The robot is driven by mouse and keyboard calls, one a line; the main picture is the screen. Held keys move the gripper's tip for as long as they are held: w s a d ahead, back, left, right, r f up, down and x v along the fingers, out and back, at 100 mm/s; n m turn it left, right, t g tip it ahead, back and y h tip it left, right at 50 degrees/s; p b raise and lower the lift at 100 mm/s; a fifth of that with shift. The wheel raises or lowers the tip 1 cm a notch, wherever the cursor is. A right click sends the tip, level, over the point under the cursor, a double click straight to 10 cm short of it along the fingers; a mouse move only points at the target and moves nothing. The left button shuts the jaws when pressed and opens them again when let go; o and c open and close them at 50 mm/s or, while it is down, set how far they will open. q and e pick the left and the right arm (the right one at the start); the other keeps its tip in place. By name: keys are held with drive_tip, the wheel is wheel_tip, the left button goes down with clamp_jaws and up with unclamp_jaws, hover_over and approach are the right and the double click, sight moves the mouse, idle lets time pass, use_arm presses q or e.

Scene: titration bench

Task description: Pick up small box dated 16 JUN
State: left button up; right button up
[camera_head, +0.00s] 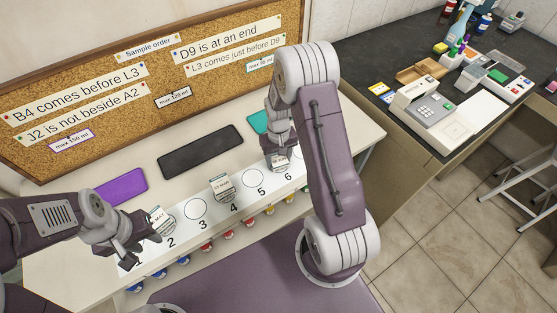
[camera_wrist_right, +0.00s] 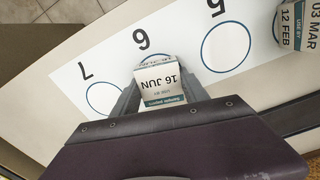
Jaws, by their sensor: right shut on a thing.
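The small box dated 16 JUN (camera_wrist_right: 163,84) shows its date in the right wrist view, between the two fingers of my right gripper (camera_wrist_right: 155,95). In the head view the box (camera_head: 281,162) is at place 6 on the white numbered strip, under my right gripper (camera_head: 278,152). My right gripper is shut on it. Whether the box touches the strip is hard to tell. My left gripper (camera_head: 138,241) is at the left end of the strip, beside a small box marked MAY (camera_head: 160,219). Its fingers look apart, with nothing between them.
Another small box (camera_head: 222,186) stands near place 4; boxes reading 12 FEB and 03 MAR show in the right wrist view (camera_wrist_right: 291,25). Purple (camera_head: 122,187), black (camera_head: 201,151) and teal (camera_head: 259,122) mats lie behind the strip. A corkboard (camera_head: 85,90) stands behind the bench.

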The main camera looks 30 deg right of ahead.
sight(280, 161)
drive_tip(key=shift+r, duration=0.45)
drive_tip(key=r, duration=0.2)
drive_tip(key=s+r, duration=0.1)
drive_tip(key=r, duration=0.1)
drive_tip(key=shift+d, duration=0.1)
drive_tip(key=s+r, duration=0.6)
drive_tip(key=s, duration=0.4)
drive_tip(key=shift+s+d, duration=0.3)
drive_tip(key=shift+s, duration=0.05)
